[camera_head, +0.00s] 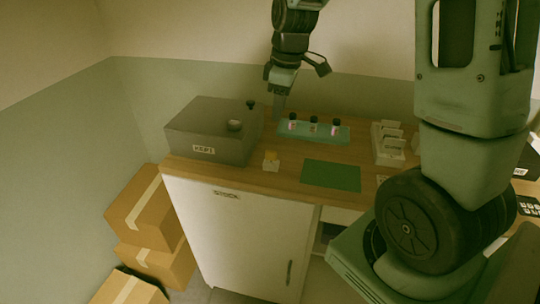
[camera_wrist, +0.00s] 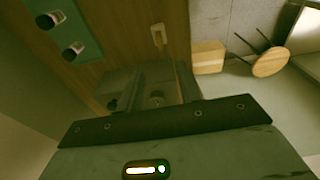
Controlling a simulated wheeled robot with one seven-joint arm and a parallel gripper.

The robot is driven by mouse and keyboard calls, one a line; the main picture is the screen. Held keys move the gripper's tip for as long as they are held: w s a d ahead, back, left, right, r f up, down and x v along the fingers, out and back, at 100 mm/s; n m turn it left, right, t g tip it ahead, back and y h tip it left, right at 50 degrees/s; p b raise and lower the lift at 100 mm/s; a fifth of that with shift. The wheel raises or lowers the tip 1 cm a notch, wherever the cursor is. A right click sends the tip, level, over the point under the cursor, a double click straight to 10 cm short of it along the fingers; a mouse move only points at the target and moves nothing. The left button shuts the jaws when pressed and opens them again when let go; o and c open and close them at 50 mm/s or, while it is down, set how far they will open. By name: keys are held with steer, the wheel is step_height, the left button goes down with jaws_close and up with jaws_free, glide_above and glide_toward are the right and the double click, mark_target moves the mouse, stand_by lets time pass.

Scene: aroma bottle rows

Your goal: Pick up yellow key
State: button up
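The block and key also show small at the top middle of the wrist view (camera_wrist: 157,34). My gripper (camera_head: 278,112) points down behind the key, between the grey box and the green bottle tray. In the wrist view its dark fingers (camera_wrist: 162,82) look spread, with the grey box showing between them and nothing held. The key's shape is too small to make out.
The grey box (camera_head: 212,128) has a dark knob on top. Several small bottles stand on the green tray (camera_head: 345,136). A green mat (camera_head: 331,175) lies at the counter's front, with a white rack (camera_head: 389,145) to the right. Cardboard boxes (camera_head: 146,209) stack on the floor at left.

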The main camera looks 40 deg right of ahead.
mark_target(271, 151)
steer(key=f, duration=0.3)
steer(key=f+p, duration=0.1)
steer(key=f, duration=0.3)
steer(key=w+f+p, duration=0.1)
steer(key=f, duration=0.2)
steer(key=shift+a+f, duration=0.15)
steer(key=shift+a, duration=0.25)
steer(key=shift+w+a+f+p, duration=0.15)
steer(key=shift+f+p, duration=0.45)
steer(key=shift+f, duration=0.7)
steer(key=shift+w+a+f+p, duration=0.15)
steer(key=shift+f+p, duration=0.45)
steer(key=shift+f, duration=0.7)
steer(key=shift+d, duration=0.1)
steer(key=shift+c, duration=0.3)
jaws_close()
